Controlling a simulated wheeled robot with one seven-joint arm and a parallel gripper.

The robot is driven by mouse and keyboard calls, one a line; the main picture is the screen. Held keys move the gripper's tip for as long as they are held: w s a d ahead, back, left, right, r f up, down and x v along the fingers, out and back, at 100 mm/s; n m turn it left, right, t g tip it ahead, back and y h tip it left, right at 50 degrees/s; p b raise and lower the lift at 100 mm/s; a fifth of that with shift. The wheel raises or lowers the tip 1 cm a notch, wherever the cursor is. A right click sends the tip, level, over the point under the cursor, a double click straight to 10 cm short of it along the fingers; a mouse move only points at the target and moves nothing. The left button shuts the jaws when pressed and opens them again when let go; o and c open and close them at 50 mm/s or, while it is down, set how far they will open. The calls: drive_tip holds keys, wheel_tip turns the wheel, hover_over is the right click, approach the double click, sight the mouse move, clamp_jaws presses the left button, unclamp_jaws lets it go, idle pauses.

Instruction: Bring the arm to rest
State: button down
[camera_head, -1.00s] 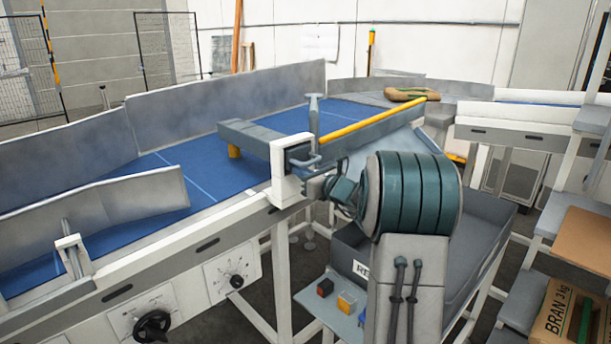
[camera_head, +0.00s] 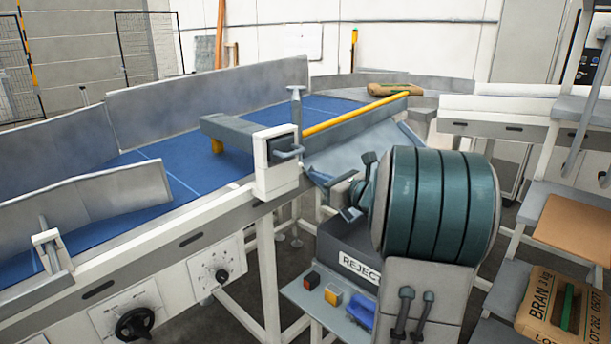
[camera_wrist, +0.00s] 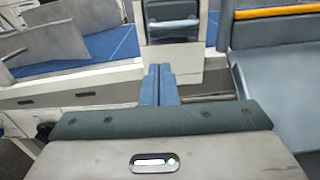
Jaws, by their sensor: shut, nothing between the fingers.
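My gripper (camera_wrist: 160,72) shows in the wrist view with its two blue fingers together and nothing between them. The fingers point at the white post housing (camera_head: 275,178) with its grey handle (camera_head: 287,153). The handle also shows in the wrist view (camera_wrist: 173,25), beyond the fingertips. In the head view my arm's green-banded wrist stands right of the housing, and a gap shows between it and the handle. The fingers are hard to make out there.
A blue conveyor (camera_head: 90,215) with grey side walls runs along the left. A grey diverter bar (camera_head: 240,133) lies across it. A brown sack (camera_head: 393,90) lies at the far end. A reject bin (camera_head: 345,245) sits below my arm. Shelves with a bran sack (camera_head: 560,305) stand at right.

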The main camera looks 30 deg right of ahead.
drive_tip(key=shift+v, duration=0.8)
drive_tip(key=shift+f, duration=0.1)
drive_tip(key=s+a+f+n+g+y, duration=0.1)
drive_tip(key=s+a+f+n+g, duration=0.1)
drive_tip(key=s+a+n+g, duration=0.4)
drive_tip(key=s+a+f+n+g, duration=0.1)
drive_tip(key=s+a+f+n, duration=0.2)
drive_tip(key=a, duration=0.6)
drive_tip(key=s+a+f+n+g+y, duration=0.1)
drive_tip(key=s+a+f+n+g, duration=0.2)
drive_tip(key=a+n, duration=0.35)
drive_tip(key=s+f+n+g+h, duration=0.2)
drive_tip(key=s+n+h, duration=0.2)
drive_tip(key=s+n, duration=0.3)
drive_tip(key=s+f+n+g+h, duration=0.2)
drive_tip(key=s+n+h, duration=0.2)
drive_tip(key=s+n, duration=0.3)
drive_tip(key=shift+s+f+n+p, duration=0.25)
drive_tip(key=shift+f+n+p, duration=0.2)
drive_tip(key=shift+n, duration=0.7)
drive_tip(key=shift+d, duration=0.1)
